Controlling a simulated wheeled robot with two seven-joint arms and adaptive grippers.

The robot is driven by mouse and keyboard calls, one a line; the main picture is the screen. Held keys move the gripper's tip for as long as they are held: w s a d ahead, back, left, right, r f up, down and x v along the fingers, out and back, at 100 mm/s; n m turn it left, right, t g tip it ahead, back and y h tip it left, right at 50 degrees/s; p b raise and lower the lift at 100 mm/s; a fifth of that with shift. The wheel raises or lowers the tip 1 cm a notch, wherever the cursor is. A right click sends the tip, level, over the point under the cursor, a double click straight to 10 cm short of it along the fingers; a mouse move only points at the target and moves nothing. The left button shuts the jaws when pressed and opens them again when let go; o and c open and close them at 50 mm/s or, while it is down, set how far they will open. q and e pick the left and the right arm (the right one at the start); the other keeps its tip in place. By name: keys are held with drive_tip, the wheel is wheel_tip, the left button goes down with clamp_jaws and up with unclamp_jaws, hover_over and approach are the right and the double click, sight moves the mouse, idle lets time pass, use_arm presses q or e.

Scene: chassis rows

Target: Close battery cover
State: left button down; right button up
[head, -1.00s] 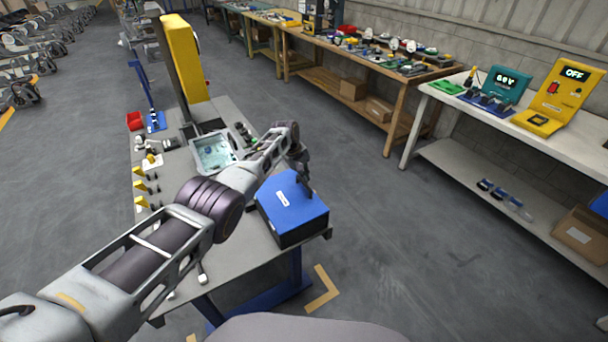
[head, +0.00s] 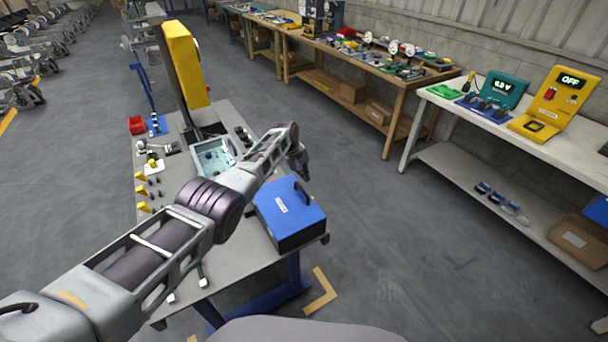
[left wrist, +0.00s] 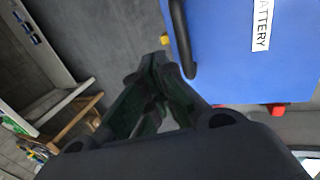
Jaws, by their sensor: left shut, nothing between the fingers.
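The battery box has a blue cover (head: 285,208) with a white label and a black handle, over a black lower body (head: 300,240). In the head view the cover lies over the body, and I see no clear gap on the near sides. My left gripper (head: 304,176) is just beyond the cover's far edge, by the handle. In the left wrist view the blue cover (left wrist: 225,45) shows its "BATTERY" label and handle (left wrist: 182,40). The shut, empty fingertips (left wrist: 155,60) appear beside the handle; contact is unclear. My right gripper is out of view.
The grey workbench (head: 232,268) carries the box, a pale tray (head: 213,157), small yellow parts and a red bin (head: 137,125). A yellow column (head: 184,62) stands at its back. A white table (head: 540,150) with meters is at right. Floor between is clear.

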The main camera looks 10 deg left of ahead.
use_arm(q)
wheel_tip(320, 180, up, 10)
drive_tip(key=w+d, duration=0.1)
drive_tip(key=shift+w+d+r, duration=0.15)
drive_tip(key=shift+d+r, duration=0.05)
drive_tip(key=shift+d, duration=0.1)
idle(0.3)
idle(0.3)
